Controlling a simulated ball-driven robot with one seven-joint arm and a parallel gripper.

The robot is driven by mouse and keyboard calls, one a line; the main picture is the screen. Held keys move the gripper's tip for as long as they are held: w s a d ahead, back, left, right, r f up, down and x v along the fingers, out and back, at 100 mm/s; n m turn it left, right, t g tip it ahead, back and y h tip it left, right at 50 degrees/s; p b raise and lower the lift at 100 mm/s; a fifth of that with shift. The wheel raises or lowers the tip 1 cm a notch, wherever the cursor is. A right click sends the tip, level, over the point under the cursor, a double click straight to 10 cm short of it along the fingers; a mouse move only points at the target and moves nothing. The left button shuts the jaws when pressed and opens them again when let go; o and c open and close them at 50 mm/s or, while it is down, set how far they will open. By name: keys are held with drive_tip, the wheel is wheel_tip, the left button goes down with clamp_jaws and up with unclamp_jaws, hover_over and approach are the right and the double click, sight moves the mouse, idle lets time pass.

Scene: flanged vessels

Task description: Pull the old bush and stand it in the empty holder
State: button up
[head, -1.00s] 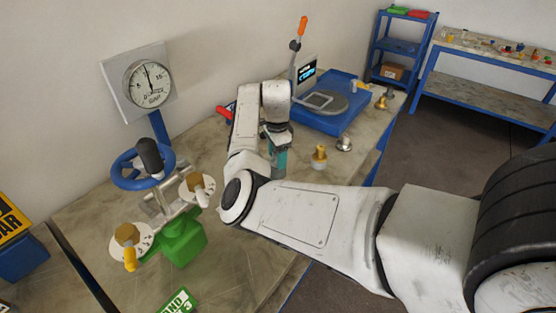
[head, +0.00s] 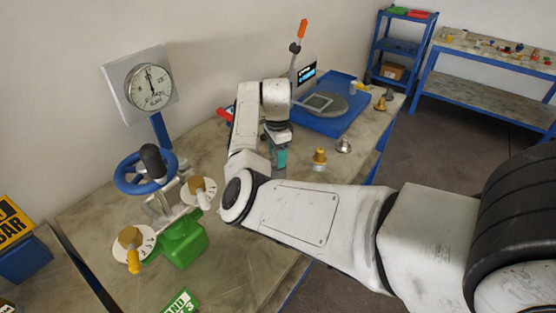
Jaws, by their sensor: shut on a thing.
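My gripper (head: 278,156) points down over the middle of the bench, at the end of my white arm. A teal part shows below its dark wrist. A brass bush-like piece (head: 319,160) stands upright on the bench just right of my gripper. A silver ring-like piece (head: 343,146) is behind it to the right. Smaller brass pieces (head: 380,103) stand near the far right corner. I cannot tell which piece is the old bush or which place is the empty holder.
Blue-framed shelving (head: 480,85) is at far right. Open floor lies between.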

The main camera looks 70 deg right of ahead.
drive_tip(key=shift+r+p, duration=0.85)
drive_tip(key=shift+r, duration=0.25)
wheel_tip(320, 180, up, 4)
drive_tip(key=p, duration=0.3)
drive_tip(key=shift+p, duration=0.35)
